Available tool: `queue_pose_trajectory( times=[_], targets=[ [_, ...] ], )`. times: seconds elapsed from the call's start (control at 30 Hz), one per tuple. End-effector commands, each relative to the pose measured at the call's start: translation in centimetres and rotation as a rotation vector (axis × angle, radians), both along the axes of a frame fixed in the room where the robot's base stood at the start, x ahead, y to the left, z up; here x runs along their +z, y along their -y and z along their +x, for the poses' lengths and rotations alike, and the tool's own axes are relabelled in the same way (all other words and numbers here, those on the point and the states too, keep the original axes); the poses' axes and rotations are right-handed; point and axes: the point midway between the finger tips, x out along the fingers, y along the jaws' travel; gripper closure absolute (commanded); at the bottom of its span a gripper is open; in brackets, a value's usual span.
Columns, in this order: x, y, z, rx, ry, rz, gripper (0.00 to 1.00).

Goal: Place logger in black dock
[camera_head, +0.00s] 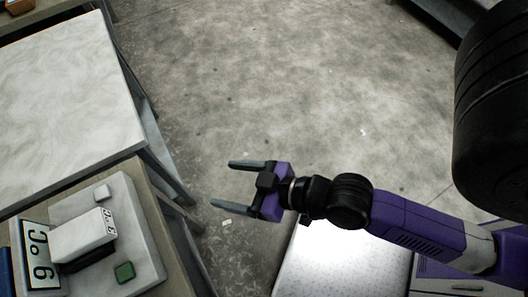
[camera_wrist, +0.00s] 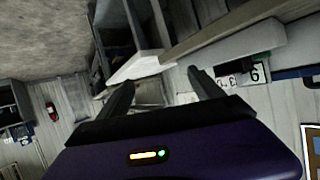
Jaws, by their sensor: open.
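My gripper (camera_head: 222,184) is open and empty. In the head view its two grey fingers point left over bare floor, to the right of the bench and apart from it. In the wrist view the fingers (camera_wrist: 160,76) are spread. A white box (camera_head: 84,234) with black characters on one face sits on the bench at lower left. A dark block (camera_head: 86,261) shows below its front edge. It may be the logger with the black dock, but I cannot tell. Both rest on a pale grey plate (camera_head: 148,262).
A marble-topped table (camera_head: 60,90) stands behind the bench. The floor (camera_head: 300,80) beyond my gripper is clear.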

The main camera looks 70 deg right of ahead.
Motion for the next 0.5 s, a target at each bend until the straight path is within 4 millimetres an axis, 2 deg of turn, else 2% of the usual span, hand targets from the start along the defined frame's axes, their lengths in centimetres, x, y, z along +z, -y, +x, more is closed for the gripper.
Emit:
queue_pose_trajectory(
  times=[0.03, 0.2, 0.33, 0.5],
  targets=[
    [0.0, 0.5, -2.1, -0.025, 0.003, -0.014, 0.24],
    [2.3, 1.6, -7.1, -0.071, 0.07, -0.056, 0.24],
    [4.1, 1.5, -9.5, -0.07, 0.116, -0.072, 0.24],
    [5.4, 1.3, -10.9, -0.061, 0.146, -0.078, 0.24]
  ],
)
